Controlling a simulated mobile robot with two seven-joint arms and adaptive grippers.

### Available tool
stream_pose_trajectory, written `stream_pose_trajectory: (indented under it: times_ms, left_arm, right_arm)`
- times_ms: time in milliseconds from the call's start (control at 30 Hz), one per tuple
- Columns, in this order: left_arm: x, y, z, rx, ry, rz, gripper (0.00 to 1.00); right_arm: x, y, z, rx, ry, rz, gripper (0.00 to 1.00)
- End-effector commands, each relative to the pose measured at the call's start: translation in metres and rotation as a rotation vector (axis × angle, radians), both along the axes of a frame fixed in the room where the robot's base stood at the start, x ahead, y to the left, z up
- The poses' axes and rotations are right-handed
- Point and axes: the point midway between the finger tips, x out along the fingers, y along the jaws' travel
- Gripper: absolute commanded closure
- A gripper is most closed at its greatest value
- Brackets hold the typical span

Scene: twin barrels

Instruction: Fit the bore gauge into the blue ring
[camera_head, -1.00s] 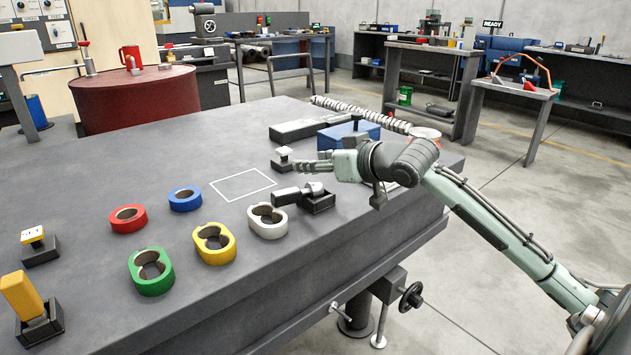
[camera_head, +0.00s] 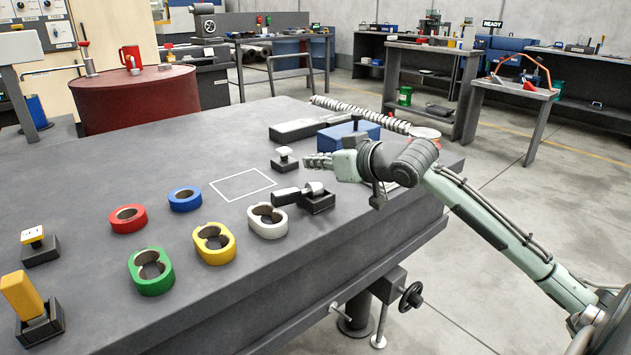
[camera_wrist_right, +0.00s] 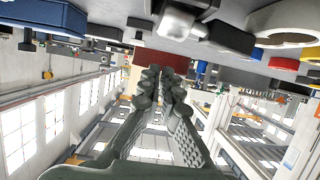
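The blue ring (camera_head: 185,206) lies flat on the grey bench, beside the red ring. A dark-handled tool with a metal head (camera_head: 301,190), which looks like the bore gauge, rests tilted on a black block behind the white ring. The metal head shows large at the top of the right wrist view (camera_wrist_right: 178,20). My right gripper (camera_head: 306,161) is above the bench, beyond this tool and near a white-topped block. Its fingertips (camera_wrist_right: 164,72) are together in the right wrist view, with nothing seen between them. My left gripper is out of view.
Red (camera_head: 128,213), green (camera_head: 152,284), yellow (camera_head: 228,242) and white (camera_head: 280,229) rings stand near the front. A white-topped block (camera_head: 285,160) and blue box (camera_head: 344,138) are near my right gripper. A white outlined square (camera_head: 243,185) is empty.

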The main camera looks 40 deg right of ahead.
Motion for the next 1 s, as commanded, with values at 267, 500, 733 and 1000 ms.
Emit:
stream_pose_trajectory:
  times_ms: [267, 500, 733, 1000]
  left_arm:
    - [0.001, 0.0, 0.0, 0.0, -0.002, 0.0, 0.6]
    - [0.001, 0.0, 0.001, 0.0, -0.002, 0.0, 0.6]
    - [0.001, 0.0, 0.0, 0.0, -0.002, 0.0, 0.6]
    - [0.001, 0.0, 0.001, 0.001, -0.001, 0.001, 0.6]
  right_arm:
    - [0.0, 0.0, 0.0, 0.0, 0.0, 0.0, 0.59]
    - [0.0, 0.0, 0.0, 0.0, 0.0, 0.0, 0.53]
    - [-0.009, -0.001, 0.002, 0.0, 0.001, -0.001, 0.53]
    - [-0.047, -0.003, 0.014, 0.0, 0.002, -0.001, 0.53]
